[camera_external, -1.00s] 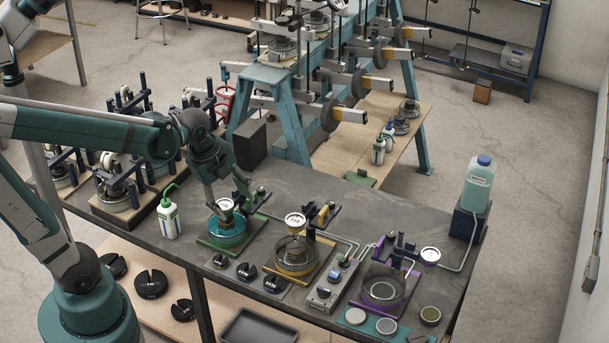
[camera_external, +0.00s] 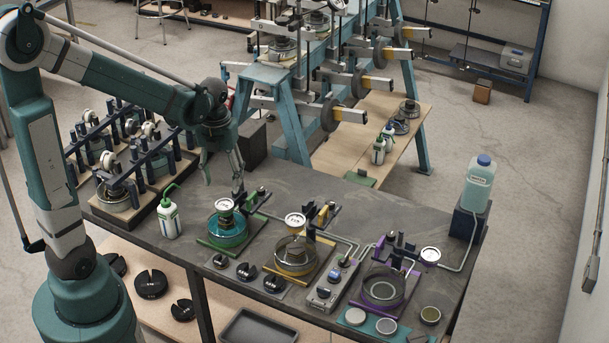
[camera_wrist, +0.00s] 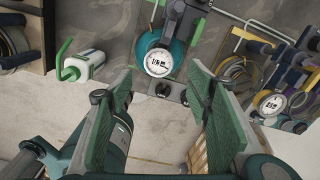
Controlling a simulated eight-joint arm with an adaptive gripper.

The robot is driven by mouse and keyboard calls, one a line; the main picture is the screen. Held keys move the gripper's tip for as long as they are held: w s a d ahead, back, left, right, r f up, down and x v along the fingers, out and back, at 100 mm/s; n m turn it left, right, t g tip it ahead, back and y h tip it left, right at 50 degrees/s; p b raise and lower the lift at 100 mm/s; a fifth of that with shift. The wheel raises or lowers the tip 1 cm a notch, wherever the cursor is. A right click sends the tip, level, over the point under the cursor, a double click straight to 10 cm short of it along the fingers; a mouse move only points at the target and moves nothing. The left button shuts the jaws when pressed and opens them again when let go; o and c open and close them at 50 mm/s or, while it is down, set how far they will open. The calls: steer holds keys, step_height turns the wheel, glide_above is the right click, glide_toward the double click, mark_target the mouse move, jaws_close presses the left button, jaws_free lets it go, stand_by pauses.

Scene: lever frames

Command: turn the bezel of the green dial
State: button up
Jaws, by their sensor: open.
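The green dial (camera_external: 225,205) has a white face and sits above the teal round cell of the green-based station (camera_external: 228,232) on the workbench. The fine marks on the dial face are too small to read.
A white bottle with a green spout (camera_external: 168,219) stands left of the green station. A yellow station (camera_external: 296,255) with its own dial (camera_external: 295,220) and a purple station (camera_external: 383,288) stand to the right. Black slotted weights (camera_external: 246,271) lie in front. Open air surrounds the gripper.

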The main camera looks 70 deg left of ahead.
mark_target(225, 203)
steer(key=shift+s+a, duration=0.1)
steer(key=shift+a, duration=0.05)
steer(key=shift+f, duration=0.2)
steer(key=shift+f, duration=3.75)
steer(key=shift+c, duration=0.2)
steer(key=c, duration=0.8)
